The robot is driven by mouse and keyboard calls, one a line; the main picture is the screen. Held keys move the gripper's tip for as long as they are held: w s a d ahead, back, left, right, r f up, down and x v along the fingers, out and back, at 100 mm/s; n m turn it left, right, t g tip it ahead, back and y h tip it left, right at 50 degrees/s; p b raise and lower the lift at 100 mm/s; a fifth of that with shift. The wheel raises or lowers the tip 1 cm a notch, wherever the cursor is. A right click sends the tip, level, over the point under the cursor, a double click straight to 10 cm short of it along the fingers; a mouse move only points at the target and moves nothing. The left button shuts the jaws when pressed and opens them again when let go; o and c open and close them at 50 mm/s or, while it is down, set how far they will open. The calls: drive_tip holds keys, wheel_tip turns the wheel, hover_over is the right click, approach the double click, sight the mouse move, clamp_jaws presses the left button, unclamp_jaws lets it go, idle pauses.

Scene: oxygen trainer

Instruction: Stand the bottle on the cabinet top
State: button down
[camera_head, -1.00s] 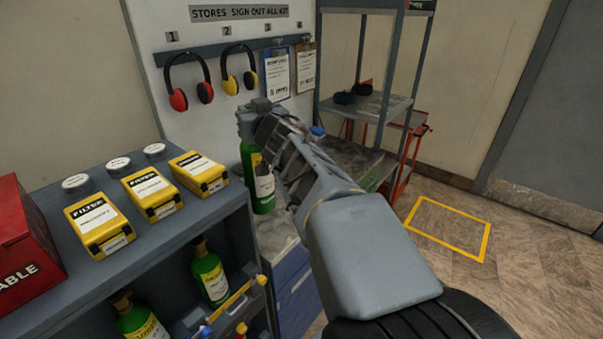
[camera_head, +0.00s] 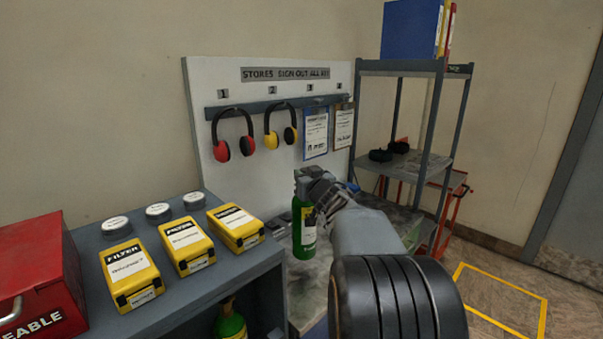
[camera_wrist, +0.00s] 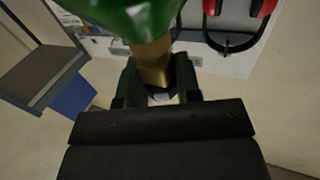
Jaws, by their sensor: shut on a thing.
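The bottle (camera_head: 305,235) is green with a pale label and hangs or stands upright in the head view. My gripper (camera_head: 314,192) is shut on its neck near the top. In the wrist view the bottle's green body (camera_wrist: 135,15) fills the top edge, and its brass neck (camera_wrist: 152,62) sits between my gripper's fingers (camera_wrist: 157,80). Behind and below the bottle is a mottled grey cabinet top (camera_head: 345,262). I cannot tell whether the bottle's base touches it.
A dark grey shelf unit (camera_head: 215,285) at left carries yellow filter boxes (camera_head: 130,270), round tins and a red case (camera_head: 38,285). Another green bottle (camera_head: 230,322) stands inside it. A board with ear defenders (camera_head: 232,135) is behind; metal shelving (camera_head: 432,165) is right.

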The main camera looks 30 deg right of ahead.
sight(304, 216)
drive_tip(key=shift+w+d+f, duration=0.55)
drive_tip(key=shift+d+f, duration=0.1)
drive_tip(key=shift+f, duration=0.2)
drive_tip(key=shift+w+d+f+b, duration=0.1)
drive_tip(key=shift+d+f+b, duration=0.05)
drive_tip(key=shift+f, duration=0.4)
drive_tip(key=shift+w+d+f+b, duration=0.1)
drive_tip(key=shift+f+b, duration=0.05)
drive_tip(key=shift+f, duration=1.05)
drive_tip(key=shift+f, duration=0.2)
drive_tip(key=c, duration=0.8)
unclamp_jaws()
drive_tip(key=shift+s+f, duration=0.1)
drive_tip(key=shift+f, duration=0.05)
